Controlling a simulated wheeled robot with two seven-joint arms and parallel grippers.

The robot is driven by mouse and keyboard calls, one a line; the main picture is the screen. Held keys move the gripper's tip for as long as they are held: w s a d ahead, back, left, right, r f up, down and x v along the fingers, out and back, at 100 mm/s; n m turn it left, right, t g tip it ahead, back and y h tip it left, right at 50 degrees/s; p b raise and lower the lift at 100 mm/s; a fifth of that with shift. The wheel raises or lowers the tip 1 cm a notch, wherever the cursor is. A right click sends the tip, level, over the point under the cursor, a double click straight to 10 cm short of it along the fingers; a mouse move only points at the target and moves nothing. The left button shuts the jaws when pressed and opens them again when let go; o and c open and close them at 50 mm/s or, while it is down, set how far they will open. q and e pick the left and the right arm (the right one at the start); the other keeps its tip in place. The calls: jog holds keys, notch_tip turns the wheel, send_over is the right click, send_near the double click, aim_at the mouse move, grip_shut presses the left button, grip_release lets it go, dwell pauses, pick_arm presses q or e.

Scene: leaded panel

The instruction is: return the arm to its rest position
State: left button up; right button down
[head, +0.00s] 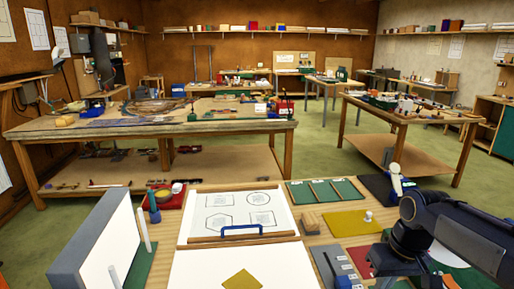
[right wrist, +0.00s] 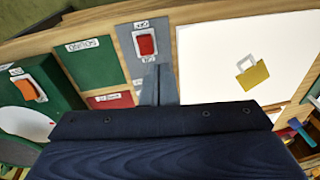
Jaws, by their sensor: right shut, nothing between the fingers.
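My right arm comes in from the right edge of the head view, with its dark wrist (head: 405,245) low over the right part of the workbench. Its fingertips are not clear there. In the right wrist view the dark gripper body fills the bottom, and the narrow grey-blue fingers of my right gripper (right wrist: 156,82) are together with nothing between them. They appear over a grey plate (right wrist: 126,42) with a red switch (right wrist: 146,44). I cannot tell how far above it they are. My left arm and gripper are not in view.
A white board with a yellow diamond (head: 242,280) lies at front centre, below a drawing sheet (head: 215,213). A white upright panel (head: 108,245) stands at left. A yellow mat (head: 345,224) and a wooden block (head: 310,222) are near my right arm. An orange switch (right wrist: 34,88) sits on a green box.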

jog(key=s+a+f+t+y, duration=0.1)
jog(key=s+a, duration=0.1)
jog(key=s, duration=0.4)
jog(key=s+a+f+m+t, duration=0.1)
jog(key=s+a+t, duration=0.1)
jog(key=s, duration=0.3)
jog(key=s+a+f+m+t+y, duration=0.1)
jog(key=s+a, duration=0.2)
jog(key=s, duration=0.3)
jog(key=shift+s+a+f+t+y, duration=0.25)
jog(key=shift+s+a+t+y, duration=0.05)
jog(key=shift+s+a, duration=0.05)
